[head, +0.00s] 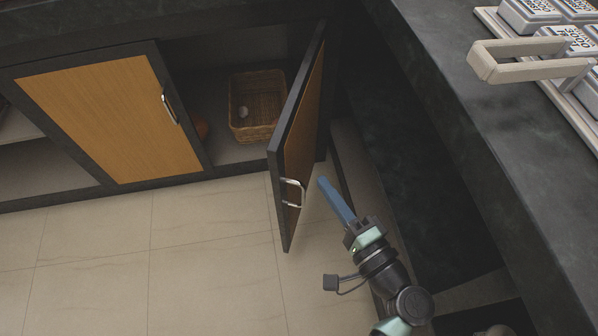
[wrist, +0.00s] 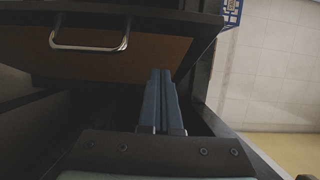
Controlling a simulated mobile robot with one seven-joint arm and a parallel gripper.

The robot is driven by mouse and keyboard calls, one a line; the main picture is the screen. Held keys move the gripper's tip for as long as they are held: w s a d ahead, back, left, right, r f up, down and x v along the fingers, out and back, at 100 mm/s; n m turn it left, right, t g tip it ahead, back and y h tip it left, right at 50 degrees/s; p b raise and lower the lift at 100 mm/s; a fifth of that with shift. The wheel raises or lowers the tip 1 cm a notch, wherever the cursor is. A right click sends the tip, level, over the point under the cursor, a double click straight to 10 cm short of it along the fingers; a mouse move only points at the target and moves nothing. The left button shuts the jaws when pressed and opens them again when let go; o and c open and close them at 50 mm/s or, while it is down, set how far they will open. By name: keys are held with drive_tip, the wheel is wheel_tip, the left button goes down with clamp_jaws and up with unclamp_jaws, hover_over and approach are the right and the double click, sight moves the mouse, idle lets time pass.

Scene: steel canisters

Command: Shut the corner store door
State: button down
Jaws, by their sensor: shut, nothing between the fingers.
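The corner store door (head: 304,130) stands open in the head view, swung out from the cabinet over the floor. It has a dark frame, a wood panel and a silver handle (head: 292,192) near its free edge. My gripper (head: 323,182) is shut and empty, to the right of the door, close to its lower part; I cannot tell whether they touch. In the wrist view the blue fingers (wrist: 161,72) are together, and the door panel (wrist: 150,55) with its handle (wrist: 90,46) lies beyond them, up and left.
A wicker basket (head: 256,104) sits inside the open cabinet. A second wood-panelled door (head: 112,118) at the left is closed. A dark counter (head: 480,130) with a tray of canisters (head: 530,14) runs along the right. The tiled floor (head: 190,250) left of the door is clear.

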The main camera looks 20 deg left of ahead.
sight(287, 158)
drive_tip(key=a, duration=0.2)
drive_tip(key=w+a+b, duration=0.1)
drive_tip(key=a, duration=0.2)
drive_tip(key=shift+w+a, duration=0.2)
drive_tip(key=shift+a, duration=0.5)
